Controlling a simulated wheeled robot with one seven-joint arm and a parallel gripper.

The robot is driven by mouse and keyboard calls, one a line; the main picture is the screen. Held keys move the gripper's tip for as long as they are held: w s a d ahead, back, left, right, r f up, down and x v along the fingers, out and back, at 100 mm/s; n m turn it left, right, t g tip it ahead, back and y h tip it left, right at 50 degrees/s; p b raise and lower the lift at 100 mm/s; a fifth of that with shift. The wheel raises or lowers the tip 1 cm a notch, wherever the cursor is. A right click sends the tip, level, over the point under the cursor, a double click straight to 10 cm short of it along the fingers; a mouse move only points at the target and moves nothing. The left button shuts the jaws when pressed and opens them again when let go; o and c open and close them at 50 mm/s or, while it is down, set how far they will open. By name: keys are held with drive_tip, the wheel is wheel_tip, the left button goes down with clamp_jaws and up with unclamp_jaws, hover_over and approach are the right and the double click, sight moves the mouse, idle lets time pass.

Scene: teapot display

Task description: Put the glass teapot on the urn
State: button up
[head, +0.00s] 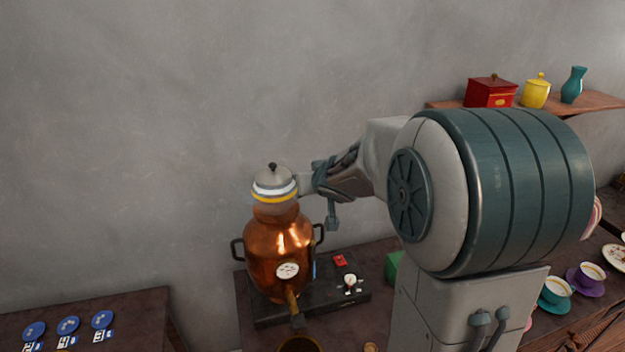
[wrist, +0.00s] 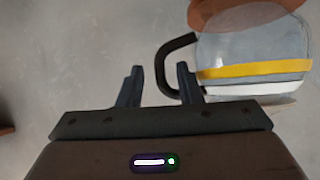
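The glass teapot (head: 274,184), with a white band, a yellow band and a grey lid with a dark knob, sits upright on top of the copper urn (head: 280,245). In the wrist view, the teapot (wrist: 250,47) is at the upper right, upside down in the picture, with the urn's copper top (wrist: 235,12) against its base. My gripper (head: 316,178) is just right of the teapot, at handle height. In the wrist view, my gripper (wrist: 160,78) has its fingers apart, with the dark handle's outer bend between or just beyond them. Contact cannot be told.
The urn stands on a black base (head: 335,295) with a red switch. A shelf (head: 600,102) at right holds a red box (head: 491,93), a yellow jar (head: 536,92) and a teal vase (head: 573,85). Cups stand lower right. A table (head: 130,310) with blue round tokens is at left.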

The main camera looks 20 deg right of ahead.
drive_tip(key=s+d+r+m+h+p, duration=0.1)
drive_tip(key=s+r+h+p, duration=0.1)
drive_tip(key=s+r, duration=0.35)
drive_tip(key=s+d+r+h+p, duration=0.1)
drive_tip(key=s+r+p, duration=0.2)
drive_tip(key=s, duration=0.5)
drive_tip(key=s+a+f+g+y, duration=0.1)
drive_tip(key=s+a+g, duration=0.2)
drive_tip(key=s, duration=0.5)
drive_tip(key=s+a+f+n+g+y, duration=0.1)
drive_tip(key=s+a+g+y, duration=0.1)
drive_tip(key=s, duration=0.7)
drive_tip(key=shift+s+a+f+g, duration=0.3)
drive_tip(key=shift+a+g, duration=0.4)
drive_tip(key=shift+a, duration=0.3)
